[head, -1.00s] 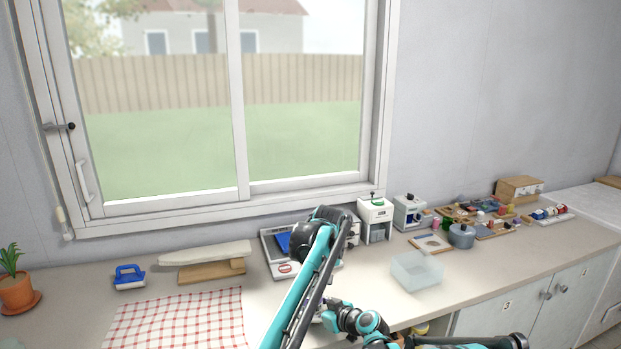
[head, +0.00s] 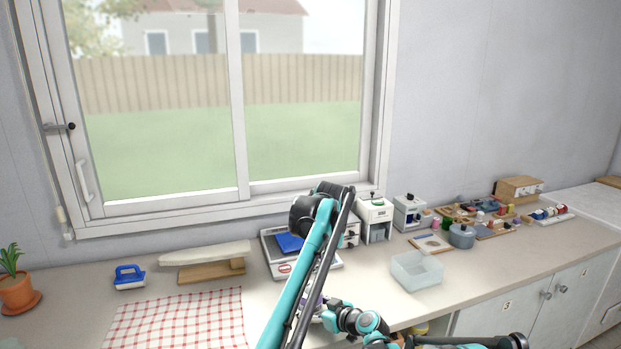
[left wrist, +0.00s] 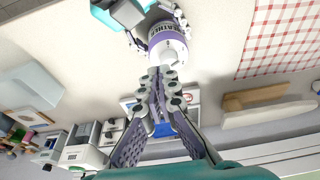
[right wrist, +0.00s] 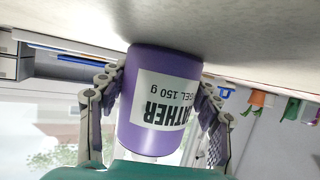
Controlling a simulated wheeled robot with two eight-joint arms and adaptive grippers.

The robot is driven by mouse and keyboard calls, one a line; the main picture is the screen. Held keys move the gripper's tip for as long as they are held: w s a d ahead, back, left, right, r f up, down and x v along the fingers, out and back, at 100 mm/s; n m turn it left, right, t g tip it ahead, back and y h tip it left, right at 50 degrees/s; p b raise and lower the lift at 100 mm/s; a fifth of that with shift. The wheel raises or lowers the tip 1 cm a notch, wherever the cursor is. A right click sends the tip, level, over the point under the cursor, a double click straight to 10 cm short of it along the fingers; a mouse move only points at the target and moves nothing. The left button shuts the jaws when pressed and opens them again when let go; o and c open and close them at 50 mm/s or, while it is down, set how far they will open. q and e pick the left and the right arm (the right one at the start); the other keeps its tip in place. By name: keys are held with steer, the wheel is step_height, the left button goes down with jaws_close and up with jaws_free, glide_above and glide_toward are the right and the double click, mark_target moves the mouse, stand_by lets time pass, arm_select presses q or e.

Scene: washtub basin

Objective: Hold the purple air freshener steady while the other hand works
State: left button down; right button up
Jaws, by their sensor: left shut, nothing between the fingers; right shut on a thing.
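The purple air freshener (right wrist: 160,95) fills the middle of the right wrist view, with a white label. My right gripper (right wrist: 160,110) is shut around its sides. In the left wrist view, the air freshener (left wrist: 168,42) shows a pale top, with my right gripper's fingers beside it. My left gripper (left wrist: 163,80) is shut and empty, its fingertips close to that top; I cannot tell whether they touch. In the head view my left arm hides most of the air freshener and my left gripper.
A red checked cloth (head: 176,322) lies left of the arms. A scale-like tray with a blue item (head: 289,243) stands behind them. A translucent tub (head: 417,271) is to the right. Small appliances and a pot (head: 461,236) line the back right.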

mark_target(316, 295)
arm_select(q)
steer(key=shift+s+a+f, duration=0.1)
steer(key=shift+a+f, duration=0.35)
steer(key=shift+f, duration=0.55)
steer(key=shift+s+a+f, duration=0.1)
steer(key=shift+a+f, duration=0.35)
steer(key=shift+f, duration=0.6)
steer(key=shift+a+f, duration=0.45)
steer(key=shift+f, duration=0.55)
steer(key=shift+w, duration=0.2)
steer(key=shift+d, duration=0.3)
steer(key=shift+w+d, duration=0.1)
steer(key=shift+d, duration=0.3)
steer(key=shift+w+d, duration=0.1)
steer(key=shift+d, duration=0.1)
steer(key=shift+w+d, duration=0.15)
steer(key=shift+d, duration=0.1)
